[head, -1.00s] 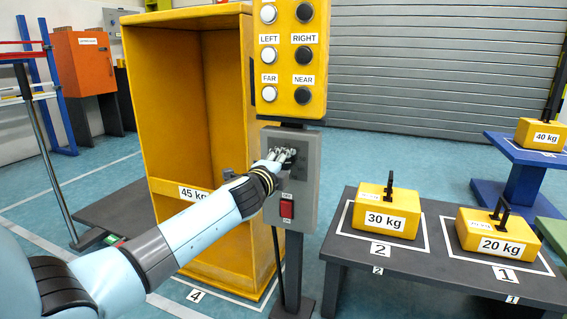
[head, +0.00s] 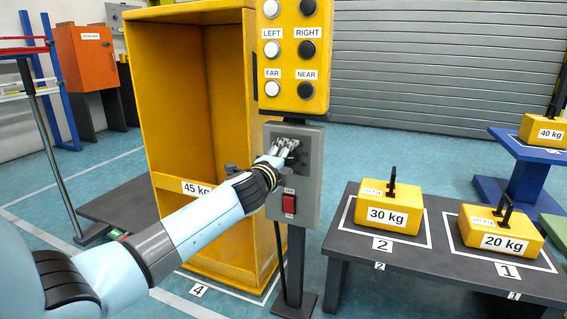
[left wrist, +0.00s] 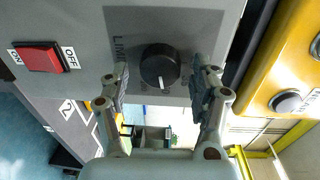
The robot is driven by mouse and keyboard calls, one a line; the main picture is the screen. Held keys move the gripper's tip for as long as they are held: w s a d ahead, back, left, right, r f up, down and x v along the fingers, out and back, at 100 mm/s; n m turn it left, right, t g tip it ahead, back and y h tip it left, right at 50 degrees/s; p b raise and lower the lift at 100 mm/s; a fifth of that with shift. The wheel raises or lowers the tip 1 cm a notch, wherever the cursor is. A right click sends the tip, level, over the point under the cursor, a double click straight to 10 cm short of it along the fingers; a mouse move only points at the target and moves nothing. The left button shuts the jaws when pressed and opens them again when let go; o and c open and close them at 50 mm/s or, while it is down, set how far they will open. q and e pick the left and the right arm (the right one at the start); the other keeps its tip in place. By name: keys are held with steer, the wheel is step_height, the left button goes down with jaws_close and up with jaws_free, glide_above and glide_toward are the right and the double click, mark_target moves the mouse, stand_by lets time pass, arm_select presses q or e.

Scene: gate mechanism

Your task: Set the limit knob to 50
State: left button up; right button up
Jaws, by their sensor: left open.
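The limit knob (left wrist: 160,66) is a round black dial with a white pointer mark, on a dark plate of a grey control box (head: 309,180). In the left wrist view the pointer faces the lower edge; the scale around it is too small or hidden to read. My left gripper (left wrist: 160,85) is open, with one finger on each side of the knob and gaps visible between fingers and knob. In the head view the left gripper (head: 286,150) is at the upper part of the box and hides the knob.
A red ON/OFF switch (head: 289,204) sits below on the same box. A yellow button panel (head: 291,60) is above it. A yellow 45 kg frame (head: 190,110) stands behind on the left. A dark table (head: 440,255) with 30 kg and 20 kg weights stands on the right.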

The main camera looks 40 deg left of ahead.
arm_select(q)
steer(key=v, duration=1.1)
steer(key=shift+s, duration=0.4)
steer(key=shift+d, duration=0.1)
